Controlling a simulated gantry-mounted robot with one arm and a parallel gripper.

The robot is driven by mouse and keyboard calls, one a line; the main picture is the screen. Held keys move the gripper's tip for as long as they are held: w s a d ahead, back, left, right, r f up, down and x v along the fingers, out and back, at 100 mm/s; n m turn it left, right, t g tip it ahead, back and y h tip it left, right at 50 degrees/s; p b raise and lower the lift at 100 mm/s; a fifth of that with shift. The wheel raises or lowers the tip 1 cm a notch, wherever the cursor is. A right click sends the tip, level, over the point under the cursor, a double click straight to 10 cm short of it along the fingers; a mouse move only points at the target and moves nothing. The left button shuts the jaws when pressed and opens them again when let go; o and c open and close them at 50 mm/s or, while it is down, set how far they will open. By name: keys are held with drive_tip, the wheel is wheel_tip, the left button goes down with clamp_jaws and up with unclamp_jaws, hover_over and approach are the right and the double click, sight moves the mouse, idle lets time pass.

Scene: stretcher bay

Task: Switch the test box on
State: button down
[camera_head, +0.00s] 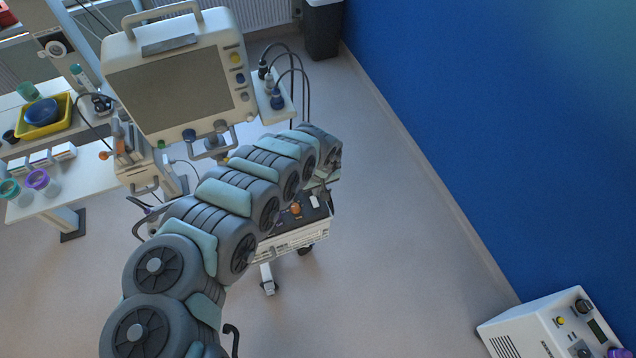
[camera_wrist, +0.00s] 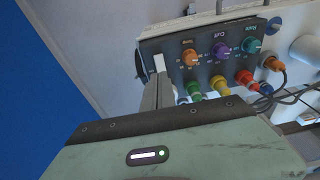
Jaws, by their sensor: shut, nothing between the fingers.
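The test box (camera_wrist: 178,73) has a dark panel in the upper middle of the wrist view. It carries orange, purple and teal knobs above a row of coloured connectors. My gripper (camera_wrist: 160,82) is shut and empty at the panel's left edge. A pale upright piece (camera_wrist: 158,62) shows right at the fingertips; I cannot tell whether it is the switch or whether the fingers touch it. In the head view a dark-topped unit (camera_head: 289,222) on a white base, with an orange knob, shows behind my arm. My gripper is mostly hidden there.
A monitor (camera_head: 170,92) with a blank screen stands upper left, with cables beside it. A table (camera_head: 75,190) with cups and a yellow tray (camera_head: 62,108) is at the left. A white device (camera_head: 530,330) stands lower right by the blue wall (camera_head: 500,130). The floor between is clear.

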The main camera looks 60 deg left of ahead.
drive_tip(key=shift+d+r, duration=0.2)
drive_tip(key=shift+r, duration=1)
drive_tip(key=shift+d+r, duration=0.2)
drive_tip(key=shift+r, duration=0.95)
drive_tip(key=shift+a+r+m+y+b, duration=0.15)
drive_tip(key=shift+m+b, duration=0.5)
drive_tip(key=shift+m, duration=2.4)
drive_tip(key=shift+a+f+m+y+b, duration=0.15)
drive_tip(key=shift+m+b, duration=0.45)
drive_tip(key=shift+m, duration=2.4)
drive_tip(key=shift+a+r+m+y+b, duration=0.15)
drive_tip(key=shift+m+b, duration=0.5)
drive_tip(key=shift+m, duration=2.4)
drive_tip(key=b, duration=0.3)
approach(313, 198)
drive_tip(key=shift+a+f, duration=0.1)
drive_tip(key=shift+f, duration=0.4)
drive_tip(key=shift+p+x, duration=0.6)
drive_tip(key=shift+x, duration=2.25)
